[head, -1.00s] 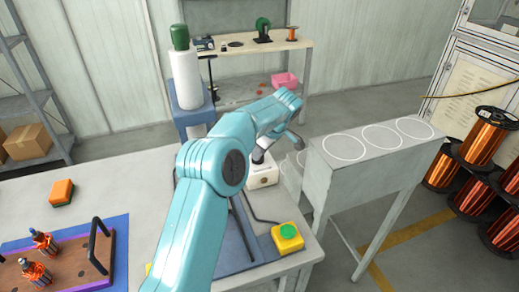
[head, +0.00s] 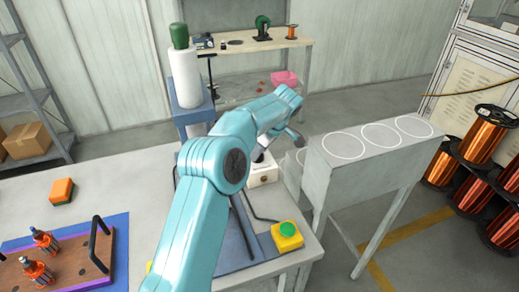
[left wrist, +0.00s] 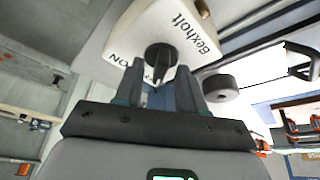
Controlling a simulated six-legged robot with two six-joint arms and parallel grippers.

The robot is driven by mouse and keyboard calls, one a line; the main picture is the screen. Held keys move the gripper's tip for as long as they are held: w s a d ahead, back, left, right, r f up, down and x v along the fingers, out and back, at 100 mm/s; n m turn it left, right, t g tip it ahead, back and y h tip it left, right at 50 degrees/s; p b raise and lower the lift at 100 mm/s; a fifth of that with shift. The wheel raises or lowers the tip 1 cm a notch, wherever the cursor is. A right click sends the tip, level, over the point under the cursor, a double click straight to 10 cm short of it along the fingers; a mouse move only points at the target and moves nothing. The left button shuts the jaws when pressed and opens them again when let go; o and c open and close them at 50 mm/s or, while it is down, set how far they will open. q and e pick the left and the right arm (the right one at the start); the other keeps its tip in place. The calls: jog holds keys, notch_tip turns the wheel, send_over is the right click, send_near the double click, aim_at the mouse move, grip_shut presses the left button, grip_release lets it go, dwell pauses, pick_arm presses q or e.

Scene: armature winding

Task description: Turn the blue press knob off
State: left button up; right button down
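The white control box (head: 263,173) stands on the bench beside the foot of the blue press (head: 190,115). In the left wrist view the box (left wrist: 195,50) carries the words "Bexholt" and "ON", with a black knob (left wrist: 160,57) on its face. Another mark by the knob is partly hidden. My left gripper (left wrist: 159,70) is in front of the knob, its two fingers apart on either side of it. A narrow gap seems to show, so I see no firm grip. In the head view my left arm hides most of the gripper. My right gripper is not in view.
A yellow box with a green button (head: 287,236) sits at the bench's front right. A grey stand with white circles (head: 343,144) is to the right. A wooden board (head: 70,265) with armatures and an orange block (head: 62,191) are at the left.

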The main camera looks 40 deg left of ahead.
pick_arm(q)
jog(key=p+v, duration=0.2)
jog(key=v, duration=1)
jog(key=shift+r, duration=0.1)
